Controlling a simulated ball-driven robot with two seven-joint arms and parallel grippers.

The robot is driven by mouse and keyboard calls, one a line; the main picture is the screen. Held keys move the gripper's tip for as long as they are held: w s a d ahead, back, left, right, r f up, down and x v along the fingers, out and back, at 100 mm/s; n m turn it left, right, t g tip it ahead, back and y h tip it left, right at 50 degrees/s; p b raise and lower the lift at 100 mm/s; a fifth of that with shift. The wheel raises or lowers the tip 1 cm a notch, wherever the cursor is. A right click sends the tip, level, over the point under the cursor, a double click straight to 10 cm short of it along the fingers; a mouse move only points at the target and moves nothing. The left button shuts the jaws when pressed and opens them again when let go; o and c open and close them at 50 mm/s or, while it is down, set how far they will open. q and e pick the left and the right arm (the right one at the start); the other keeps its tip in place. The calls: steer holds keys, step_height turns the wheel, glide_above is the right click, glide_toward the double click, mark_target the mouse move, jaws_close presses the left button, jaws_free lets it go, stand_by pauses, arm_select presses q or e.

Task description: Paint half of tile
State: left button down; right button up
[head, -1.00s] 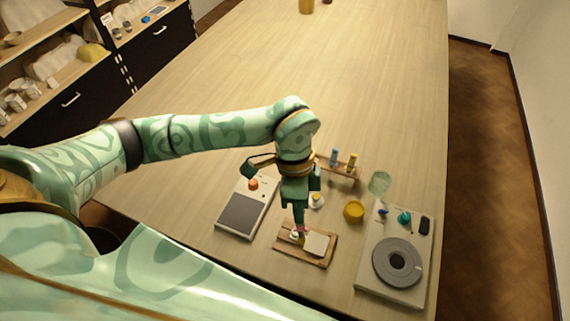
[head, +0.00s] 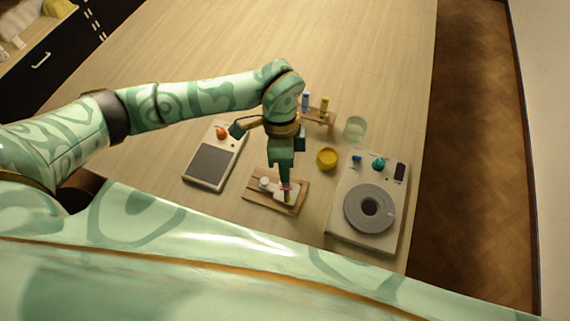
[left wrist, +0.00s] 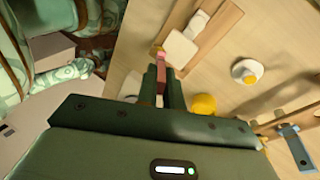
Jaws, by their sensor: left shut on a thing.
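My left gripper (head: 284,176) points down over the wooden board (head: 252,197), shut on a slim brush (head: 288,196) with a pinkish part near the fingers. In the head view the brush end overlaps the pale tile (head: 280,193) on the board; I cannot tell whether it touches. In the left wrist view the gripper (left wrist: 162,75) holds the pinkish brush (left wrist: 163,60) beside the near edge of the tile (left wrist: 180,50). The tile's visible face looks whitish; any paint on it is too small to tell. My right gripper is not in view.
A yellow bowl (head: 327,158), a glass (head: 354,127) and a rack (head: 318,118) stand beyond. A wheel device (head: 369,208) is right; a grey-topped device (head: 212,163) is left.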

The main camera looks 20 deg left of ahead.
arm_select(q)
steer(key=shift+r, duration=0.1)
steer(key=shift+f, duration=0.6)
steer(key=shift+f, duration=0.15)
stand_by(0.5)
